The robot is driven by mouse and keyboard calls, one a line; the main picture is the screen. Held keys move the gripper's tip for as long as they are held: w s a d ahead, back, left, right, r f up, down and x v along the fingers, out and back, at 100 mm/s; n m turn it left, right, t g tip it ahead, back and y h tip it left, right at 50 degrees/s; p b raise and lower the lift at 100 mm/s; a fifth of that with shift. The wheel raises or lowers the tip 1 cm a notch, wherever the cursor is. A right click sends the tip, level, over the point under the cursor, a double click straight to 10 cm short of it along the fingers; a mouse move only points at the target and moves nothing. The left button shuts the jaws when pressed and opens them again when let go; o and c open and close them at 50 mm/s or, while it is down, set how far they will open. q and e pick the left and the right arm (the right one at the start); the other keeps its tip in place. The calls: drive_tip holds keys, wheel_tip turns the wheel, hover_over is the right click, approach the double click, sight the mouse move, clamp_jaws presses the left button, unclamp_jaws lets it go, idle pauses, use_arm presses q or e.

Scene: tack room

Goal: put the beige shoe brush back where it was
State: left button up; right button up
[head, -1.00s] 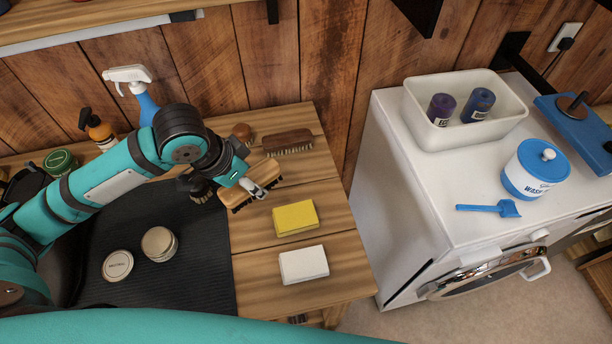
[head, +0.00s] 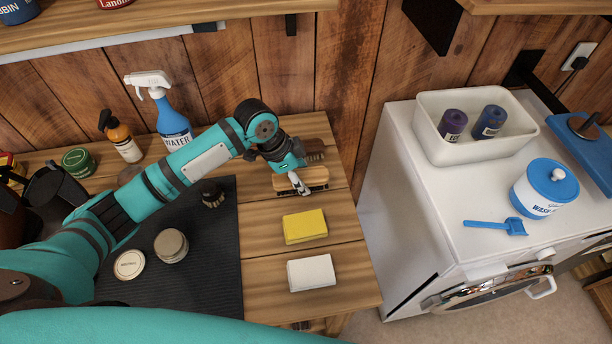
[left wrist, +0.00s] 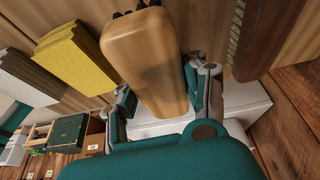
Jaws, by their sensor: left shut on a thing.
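The beige shoe brush (head: 302,179) has a pale wooden back and dark bristles underneath. My left gripper (head: 299,184) is shut on it, over the wooden bench just behind the yellow sponge. In the left wrist view the brush's wooden back (left wrist: 147,62) lies between the two fingers (left wrist: 160,105). I cannot tell whether its bristles touch the bench. My right gripper is not in view.
A dark brown brush (head: 315,150) lies close behind the held brush. The yellow sponge (head: 305,226) and a white block (head: 311,272) lie in front. Tins (head: 171,246) and a small round brush (head: 212,194) rest on the black mat (head: 215,270).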

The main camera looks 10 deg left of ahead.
sight(306, 180)
use_arm(q)
drive_tip(key=shift+w+d, duration=0.25)
drive_tip(key=shift+w, duration=0.3)
drive_tip(key=shift+w+d, duration=0.2)
drive_tip(key=shift+w, duration=0.3)
drive_tip(key=shift+w+f, duration=0.1)
drive_tip(key=shift+f, duration=0.2)
drive_tip(key=shift+f+p, duration=0.65)
drive_tip(key=shift+f, duration=0.9)
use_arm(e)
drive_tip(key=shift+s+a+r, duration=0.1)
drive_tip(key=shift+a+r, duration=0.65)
use_arm(q)
drive_tip(key=shift+f, duration=0.1)
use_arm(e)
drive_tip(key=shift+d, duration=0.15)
use_arm(q)
drive_tip(key=o, duration=1.3)
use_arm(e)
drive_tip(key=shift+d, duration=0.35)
